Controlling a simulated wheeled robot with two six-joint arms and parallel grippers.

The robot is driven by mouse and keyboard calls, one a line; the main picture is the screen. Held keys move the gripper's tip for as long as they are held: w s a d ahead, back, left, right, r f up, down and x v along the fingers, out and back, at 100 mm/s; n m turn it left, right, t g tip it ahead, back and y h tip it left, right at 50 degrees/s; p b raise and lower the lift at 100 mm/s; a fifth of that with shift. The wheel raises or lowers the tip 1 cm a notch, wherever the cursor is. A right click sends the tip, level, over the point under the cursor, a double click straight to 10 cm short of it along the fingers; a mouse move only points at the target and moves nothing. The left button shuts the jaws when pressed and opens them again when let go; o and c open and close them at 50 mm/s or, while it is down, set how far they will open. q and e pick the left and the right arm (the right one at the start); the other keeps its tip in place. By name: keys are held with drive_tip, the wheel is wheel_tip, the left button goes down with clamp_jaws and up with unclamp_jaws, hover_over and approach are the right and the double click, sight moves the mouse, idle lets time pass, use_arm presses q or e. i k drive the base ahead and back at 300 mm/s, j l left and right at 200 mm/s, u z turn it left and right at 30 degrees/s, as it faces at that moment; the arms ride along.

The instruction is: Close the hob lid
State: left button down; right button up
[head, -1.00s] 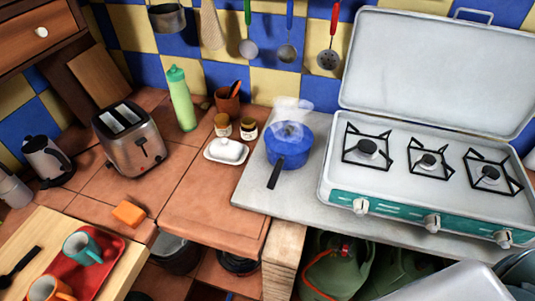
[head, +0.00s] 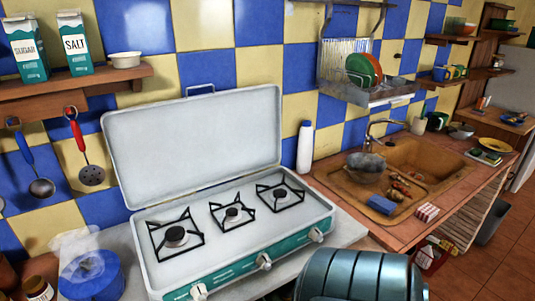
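The hob (head: 255,248) is a white camping stove with a teal front strip, three burners with black pan supports, and white knobs. Its white lid (head: 195,145) stands open, hinged along the back and leaning toward the tiled wall. A metal handle (head: 200,89) sits on the lid's top edge. The burners are bare, with no pans on them. Neither of my grippers is in view.
A white bottle (head: 305,147) stands right of the lid. A ribbed dark teal rounded object (head: 362,275) is in front of the hob. The sink (head: 405,165) lies to the right.

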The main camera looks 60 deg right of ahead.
sight(159, 152)
drive_tip(key=z, duration=1.75)
